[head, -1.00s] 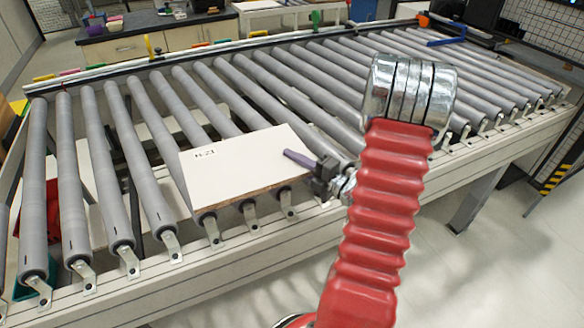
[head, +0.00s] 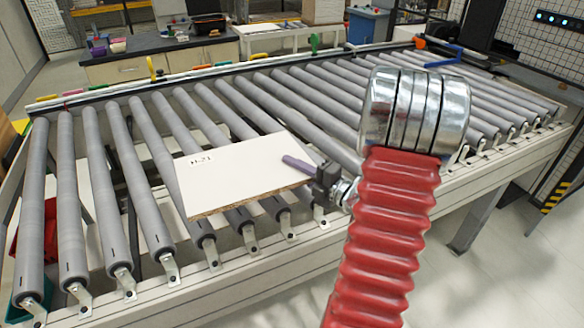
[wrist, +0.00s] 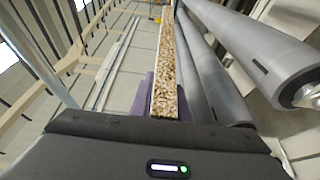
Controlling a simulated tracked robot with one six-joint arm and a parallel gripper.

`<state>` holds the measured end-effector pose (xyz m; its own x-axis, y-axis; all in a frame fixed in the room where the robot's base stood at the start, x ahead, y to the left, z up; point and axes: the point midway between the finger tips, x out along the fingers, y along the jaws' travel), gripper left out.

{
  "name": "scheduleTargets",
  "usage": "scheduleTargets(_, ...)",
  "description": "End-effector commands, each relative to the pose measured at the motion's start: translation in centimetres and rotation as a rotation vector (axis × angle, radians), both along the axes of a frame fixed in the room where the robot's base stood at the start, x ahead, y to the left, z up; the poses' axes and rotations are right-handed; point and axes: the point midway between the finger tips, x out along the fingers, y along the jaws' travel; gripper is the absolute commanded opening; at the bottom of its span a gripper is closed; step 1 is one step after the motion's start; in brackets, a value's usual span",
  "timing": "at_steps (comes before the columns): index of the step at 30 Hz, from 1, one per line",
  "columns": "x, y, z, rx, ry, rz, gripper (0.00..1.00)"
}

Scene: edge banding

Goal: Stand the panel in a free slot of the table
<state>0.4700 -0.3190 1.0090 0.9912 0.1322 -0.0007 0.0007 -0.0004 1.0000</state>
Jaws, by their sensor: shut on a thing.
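The panel (head: 240,172) is a flat white board with a black printed label near its far left corner and a raw chipboard edge at the front. It lies tilted above the rollers of the roller table (head: 150,285) in the head view. My gripper (head: 290,160) is shut on the panel's right side, with one purple finger across its white face. In the wrist view the speckled chipboard edge (wrist: 168,75) shows end-on between the purple fingers. The gaps between the rollers under the panel are hidden by it. I cannot tell whether the panel touches the rollers.
Parallel grey rollers (head: 95,200) with open gaps lie left of the panel, and more lie beyond it. A raised rear rail (head: 200,77) carries coloured clips. A red object (head: 38,235) shows beneath the left rollers. Open floor (head: 530,260) is at right.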

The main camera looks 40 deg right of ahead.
Motion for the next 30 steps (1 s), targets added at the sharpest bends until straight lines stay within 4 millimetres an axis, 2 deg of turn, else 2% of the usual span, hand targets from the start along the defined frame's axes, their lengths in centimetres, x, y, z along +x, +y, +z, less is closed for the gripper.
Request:
scheduleTargets(11, -0.2, -0.1, 0.4, 0.000, -0.006, -0.001, 0.00)
scheduleTargets(30, -3.6, -0.6, 3.3, -0.001, -0.006, -0.003, 0.00)
